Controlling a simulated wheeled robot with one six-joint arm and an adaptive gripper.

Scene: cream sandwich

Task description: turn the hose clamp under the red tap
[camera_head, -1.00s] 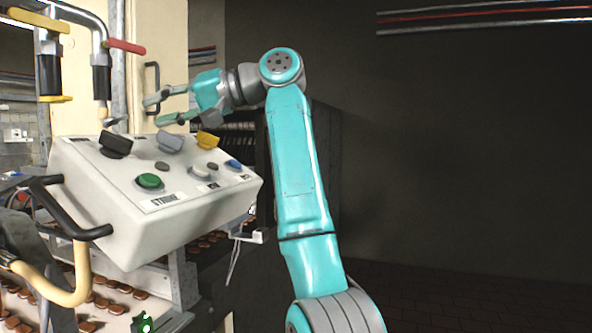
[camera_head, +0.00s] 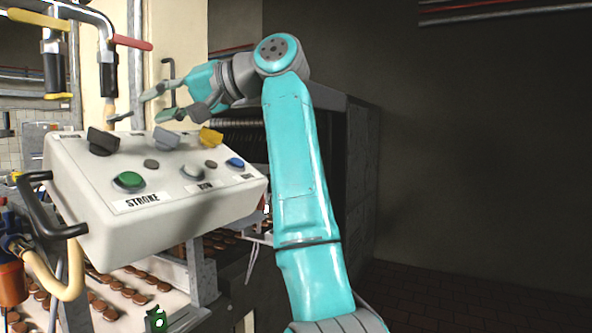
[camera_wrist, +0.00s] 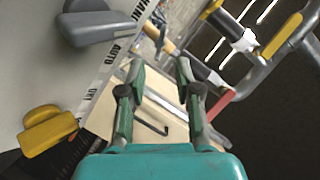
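The red tap handle (camera_head: 133,43) sits on a bent metal pipe at the upper left, and also shows in the wrist view (camera_wrist: 222,103). Below it hangs a black sleeve (camera_head: 108,76), ending in a pale tan nozzle (camera_head: 109,107). A small dark lever (camera_head: 120,117) sticks out by the nozzle; it looks like the hose clamp, but is too small to be sure. My gripper (camera_head: 155,105) is to the right of the nozzle, apart from it in the picture. In the wrist view my gripper (camera_wrist: 161,70) has its two green fingers spread, with nothing held between them.
A white control box (camera_head: 95,205) with grey, black and yellow knobs and a green button stands just below my gripper. A yellow-handled tap (camera_head: 38,18) is farther left. A dark upright handle (camera_head: 168,80) is behind my fingers. Biscuits (camera_head: 130,280) lie below the box.

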